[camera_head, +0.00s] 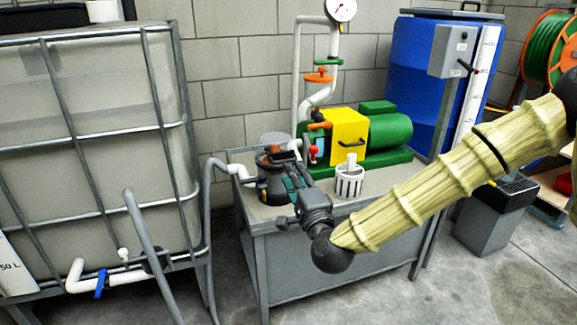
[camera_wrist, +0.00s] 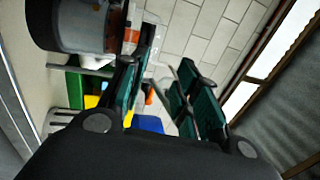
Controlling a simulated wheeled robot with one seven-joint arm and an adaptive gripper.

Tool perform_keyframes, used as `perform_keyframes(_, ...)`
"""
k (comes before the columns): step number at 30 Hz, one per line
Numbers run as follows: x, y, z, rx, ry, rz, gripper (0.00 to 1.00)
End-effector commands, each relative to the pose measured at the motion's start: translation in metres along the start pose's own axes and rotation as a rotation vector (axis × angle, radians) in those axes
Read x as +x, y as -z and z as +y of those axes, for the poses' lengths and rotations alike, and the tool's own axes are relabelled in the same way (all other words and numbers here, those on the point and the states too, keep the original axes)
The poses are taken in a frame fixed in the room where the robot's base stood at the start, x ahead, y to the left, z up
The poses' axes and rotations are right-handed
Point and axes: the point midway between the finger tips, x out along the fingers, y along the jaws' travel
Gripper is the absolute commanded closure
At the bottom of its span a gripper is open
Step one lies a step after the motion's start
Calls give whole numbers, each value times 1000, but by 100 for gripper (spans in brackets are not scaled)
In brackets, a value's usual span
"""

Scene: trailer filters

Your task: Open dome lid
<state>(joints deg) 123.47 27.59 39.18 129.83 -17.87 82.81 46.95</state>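The dark round filter pot (camera_head: 272,183) stands at the left end of the grey bench, with pipes and orange parts by its top. Its dome lid (camera_head: 275,157) appears as the dark, glossy top, partly hidden; I cannot tell whether it is fully seated. My gripper (camera_head: 292,183) is in front of the pot's right side. In the wrist view, my gripper (camera_wrist: 165,85) has its two teal fingers apart with nothing between them. The grey and dark pot (camera_wrist: 75,28) is at upper left there, beside the left finger; contact is unclear.
A green and yellow pump (camera_head: 365,135) stands behind on the bench (camera_head: 300,212), with a white slotted basket (camera_head: 349,183) in front. A caged tank (camera_head: 85,130) is at left with a hose beside it. A blue barrel (camera_head: 415,70) stands behind.

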Motion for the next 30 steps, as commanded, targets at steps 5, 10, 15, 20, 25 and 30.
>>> perform_keyframes(5, -17, 0, 0, -1, -1, 1, 69)
perform_keyframes(10, -23, 1, 0, -1, 0, 2, 69)
perform_keyframes(15, -23, 1, 0, -1, 0, 2, 69)
perform_keyframes(20, -24, 0, 5, -7, -10, -2, 69)
perform_keyframes(25, -39, -7, 50, -73, -113, -37, 69)
perform_keyframes(30, -80, -17, 134, -206, -314, -118, 69)
